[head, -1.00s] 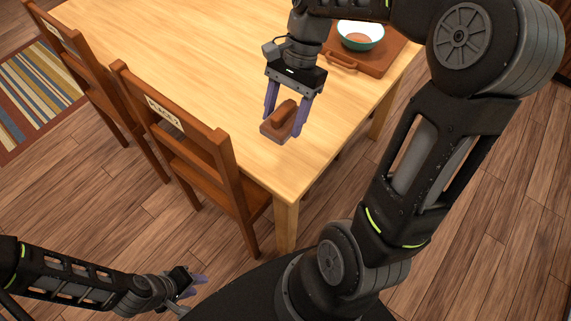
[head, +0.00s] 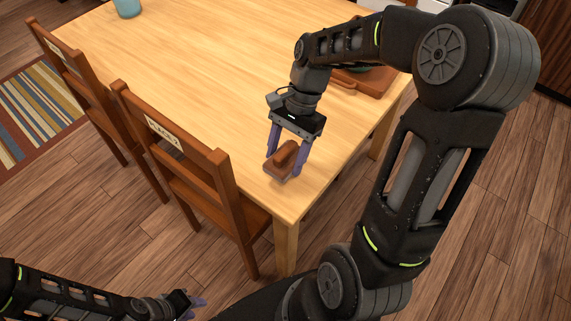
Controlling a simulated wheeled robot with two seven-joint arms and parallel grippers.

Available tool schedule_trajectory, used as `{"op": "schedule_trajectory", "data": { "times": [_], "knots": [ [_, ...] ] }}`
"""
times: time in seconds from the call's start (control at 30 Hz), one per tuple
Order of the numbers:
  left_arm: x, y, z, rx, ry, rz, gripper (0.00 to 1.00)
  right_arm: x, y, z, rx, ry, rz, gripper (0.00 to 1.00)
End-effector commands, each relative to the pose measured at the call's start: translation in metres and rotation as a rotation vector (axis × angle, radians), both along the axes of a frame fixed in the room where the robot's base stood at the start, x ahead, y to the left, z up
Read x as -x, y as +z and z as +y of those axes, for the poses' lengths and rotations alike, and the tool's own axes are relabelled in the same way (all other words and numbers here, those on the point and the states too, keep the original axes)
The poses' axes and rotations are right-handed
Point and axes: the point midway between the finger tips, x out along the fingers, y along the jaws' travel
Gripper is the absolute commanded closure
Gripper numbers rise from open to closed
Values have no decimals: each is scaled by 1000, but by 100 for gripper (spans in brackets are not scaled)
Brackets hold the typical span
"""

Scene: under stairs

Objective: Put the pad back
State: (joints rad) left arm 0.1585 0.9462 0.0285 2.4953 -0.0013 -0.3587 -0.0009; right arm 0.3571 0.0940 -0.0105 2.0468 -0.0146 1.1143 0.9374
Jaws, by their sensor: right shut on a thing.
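The pad (head: 277,168) is a small brown block with a raised grip-like top, near the close corner of the wooden table. My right gripper (head: 287,165) points down over it with its purple fingers on either side, shut on the pad. I cannot tell whether the pad's underside touches the table. My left gripper (head: 198,304) is low at the bottom of the view, away from the table, and its fingers are too small and partly hidden to judge.
The wooden table (head: 215,60) is largely clear. A brown tray (head: 376,84) at its right side carries a bowl, mostly hidden behind my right arm. A blue cup (head: 128,8) stands at the far left. Two wooden chairs (head: 190,160) line the left side.

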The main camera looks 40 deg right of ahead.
Motion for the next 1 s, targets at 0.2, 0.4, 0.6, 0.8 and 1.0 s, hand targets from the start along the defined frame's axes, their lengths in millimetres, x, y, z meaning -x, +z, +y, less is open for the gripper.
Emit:
{"op": "schedule_trajectory", "data": {
  "times": [0.2, 0.4, 0.6, 0.8, 1.0],
  "knots": [
    [0, -1, 0, 0, 0, 0, 68, 0, -4, 0, -1, 0, 1, 80],
    [0, -3, 0, 0, 0, 0, 68, 1, -31, 0, -1, -1, 3, 80],
    [0, -3, 0, 0, 0, 0, 68, 0, -37, 0, 0, 0, 0, 80],
    [0, -4, 0, 0, 0, 0, 68, 0, -39, 0, 0, 0, 0, 80],
    [0, -4, 0, 0, 0, 0, 68, 0, -40, 0, 0, 0, 0, 31]
  ]
}}
